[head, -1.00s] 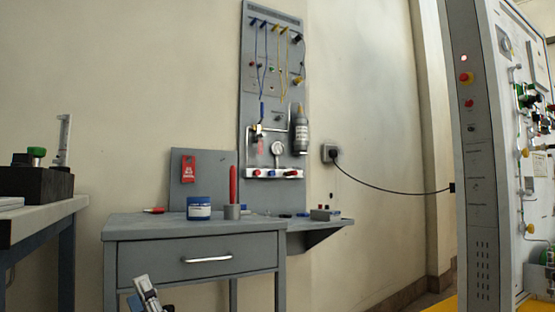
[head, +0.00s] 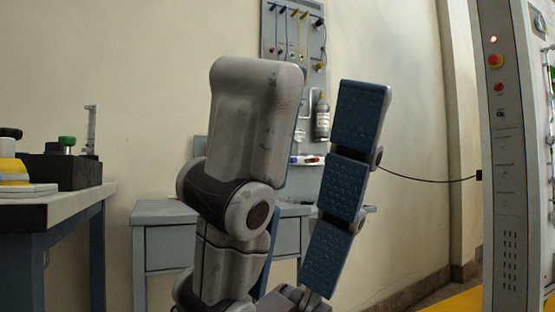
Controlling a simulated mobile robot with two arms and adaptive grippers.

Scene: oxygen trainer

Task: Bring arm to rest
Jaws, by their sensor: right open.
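My right gripper (head: 312,88) is raised upright, close to the camera, in the middle of the head view. One finger shows its grey back with dark joints at left. The other shows its blue ribbed pads at right. The fingers are spread apart with nothing between them, so it is open. It hides much of the desk and part of the wall panel behind it. My left gripper is not in view.
A grey desk (head: 163,213) stands behind the gripper. A tool panel (head: 284,60) hangs on the wall. A workbench (head: 70,203) with a dark block (head: 62,172) is at left. A tall white cabinet (head: 505,180) stands at right. Floor shows at lower right.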

